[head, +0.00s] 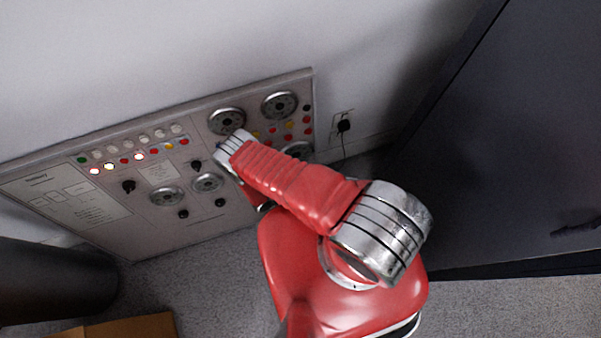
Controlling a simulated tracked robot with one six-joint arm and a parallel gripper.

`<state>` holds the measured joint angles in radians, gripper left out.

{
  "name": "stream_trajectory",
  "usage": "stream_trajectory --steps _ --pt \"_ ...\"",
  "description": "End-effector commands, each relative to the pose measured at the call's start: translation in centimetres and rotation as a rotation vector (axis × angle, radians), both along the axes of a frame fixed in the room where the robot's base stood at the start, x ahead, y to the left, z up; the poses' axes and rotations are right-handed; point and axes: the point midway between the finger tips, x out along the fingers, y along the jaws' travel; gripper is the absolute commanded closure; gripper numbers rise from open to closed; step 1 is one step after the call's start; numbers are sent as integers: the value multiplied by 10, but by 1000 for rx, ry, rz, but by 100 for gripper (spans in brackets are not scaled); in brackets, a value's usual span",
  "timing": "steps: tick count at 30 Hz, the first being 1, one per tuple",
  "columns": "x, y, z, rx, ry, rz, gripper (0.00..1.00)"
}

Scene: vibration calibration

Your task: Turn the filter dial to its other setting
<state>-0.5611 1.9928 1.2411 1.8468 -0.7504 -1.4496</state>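A grey control panel (150,232) leans against or is mounted on the wall at the left. It carries several round silver dials, among them an upper one (227,121), an upper right one (280,104) and two lower ones (166,196) and (207,182). Black pointer knobs (129,186) and (195,164) sit between them. The lettering is too small to tell which is the filter dial. My red arm reaches over the panel's right half and partly covers a dial (298,150). My gripper is hidden behind the arm, so its fingers and any contact do not show.
Lit lamps (109,167) and coloured buttons run along the panel. A socket with a black plug (343,125) is on the wall to the right. A large dark cabinet (520,150) fills the right side. A dark cylinder (50,280) and cardboard (130,327) lie lower left.

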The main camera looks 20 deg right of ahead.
Motion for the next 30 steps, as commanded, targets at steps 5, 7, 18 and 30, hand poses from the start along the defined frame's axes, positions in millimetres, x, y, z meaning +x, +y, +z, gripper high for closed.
stream_trajectory --steps 5,7,18,30 --pt "6 5 0 8 -6 8 97" --pt "6 6 0 8 -6 8 97" --pt "5 4 0 6 -5 6 58" --pt "2 5 3 1 -2 4 56"
